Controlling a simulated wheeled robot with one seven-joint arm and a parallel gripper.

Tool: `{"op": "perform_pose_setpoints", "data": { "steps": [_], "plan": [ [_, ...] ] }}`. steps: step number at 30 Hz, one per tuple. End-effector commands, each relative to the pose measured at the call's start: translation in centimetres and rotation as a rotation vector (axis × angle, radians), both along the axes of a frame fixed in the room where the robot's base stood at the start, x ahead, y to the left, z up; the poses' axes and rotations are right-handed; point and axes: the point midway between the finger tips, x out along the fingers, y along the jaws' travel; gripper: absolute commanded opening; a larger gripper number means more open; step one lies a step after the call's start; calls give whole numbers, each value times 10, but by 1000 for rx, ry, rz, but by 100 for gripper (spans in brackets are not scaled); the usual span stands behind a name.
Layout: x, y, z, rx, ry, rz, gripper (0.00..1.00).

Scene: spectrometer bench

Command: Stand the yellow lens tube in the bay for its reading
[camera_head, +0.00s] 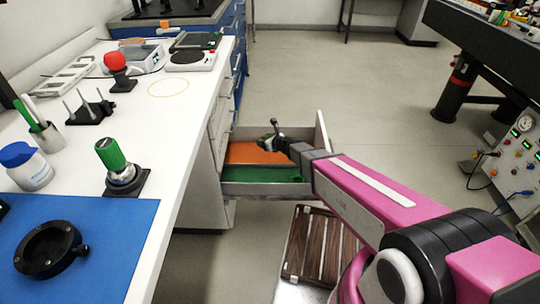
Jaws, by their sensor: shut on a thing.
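I cannot see a yellow lens tube for certain in the head view. My gripper (268,140) is over the open drawer (268,188), at the far end of my magenta arm. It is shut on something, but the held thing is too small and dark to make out. The drawer has an orange floor part (250,153) and a green part (240,174). I cannot tell which thing is the bay. A thin yellow ring (168,96) is marked on the white bench, with nothing inside it.
On the bench are a red-topped stand (117,66), a green-handled device (112,158), a white scale (190,61), a pen cup (48,138), a blue-lidded jar (27,170) and a black ring fixture (48,249) on a blue mat (110,255). A wooden slatted rack (312,243) is below.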

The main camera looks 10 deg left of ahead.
Motion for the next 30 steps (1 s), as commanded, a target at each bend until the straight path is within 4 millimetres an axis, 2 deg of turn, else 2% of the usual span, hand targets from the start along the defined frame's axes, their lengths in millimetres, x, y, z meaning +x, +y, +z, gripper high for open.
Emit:
{"op": "perform_pose_setpoints", "data": {
  "steps": [3, 9, 11, 24, 30],
  "plan": [
    [-8, 18, -17, 0, 0, 2, 27],
    [-9, 27, -30, 0, 0, 2, 27],
    [-2, 25, -34, 0, 0, 0, 27],
    [76, -6, -85, 1, -1, 1, 27],
    [93, -14, -96, 1, -1, 2, 27]
  ]
}}
